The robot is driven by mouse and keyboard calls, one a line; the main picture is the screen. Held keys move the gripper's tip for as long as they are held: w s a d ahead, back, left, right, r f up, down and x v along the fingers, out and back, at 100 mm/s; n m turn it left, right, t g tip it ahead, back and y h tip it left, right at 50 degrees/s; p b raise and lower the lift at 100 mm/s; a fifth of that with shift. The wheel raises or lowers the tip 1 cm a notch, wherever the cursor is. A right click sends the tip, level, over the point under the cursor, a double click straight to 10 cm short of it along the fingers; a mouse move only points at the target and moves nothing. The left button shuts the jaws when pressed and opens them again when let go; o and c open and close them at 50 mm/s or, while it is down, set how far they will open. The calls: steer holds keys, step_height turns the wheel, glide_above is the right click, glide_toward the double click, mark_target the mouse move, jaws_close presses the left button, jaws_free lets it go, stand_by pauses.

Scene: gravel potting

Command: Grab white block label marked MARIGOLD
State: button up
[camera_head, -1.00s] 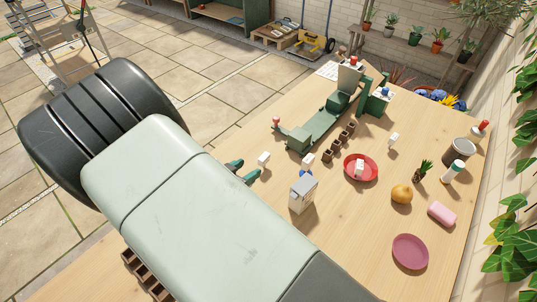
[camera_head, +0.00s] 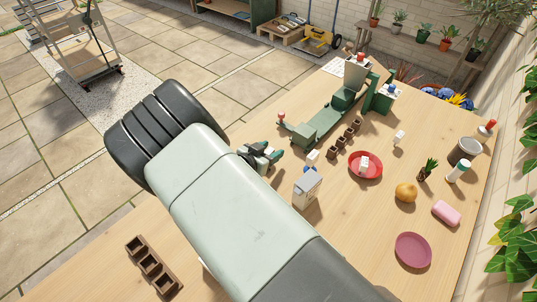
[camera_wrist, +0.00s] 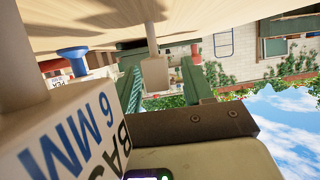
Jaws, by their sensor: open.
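My gripper (camera_head: 268,153) is low over the left part of the table, with its green fingers apart. In the wrist view the open fingers (camera_wrist: 166,85) stand on either side of a pale block (camera_wrist: 155,72), with no clear grip on it. A white block (camera_head: 313,156) stands just right of the gripper in the head view. Another white block (camera_head: 399,138) stands further right, and one more (camera_head: 364,162) sits in the red saucer (camera_head: 354,174). No MARIGOLD lettering is readable on any block.
A green press (camera_head: 318,124) and small brown pots (camera_head: 333,152) lie behind. The front right holds a plum saucer (camera_head: 412,250).

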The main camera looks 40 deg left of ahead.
steer(key=shift+c, duration=0.5)
jaws_close()
steer(key=shift+r, duration=0.1)
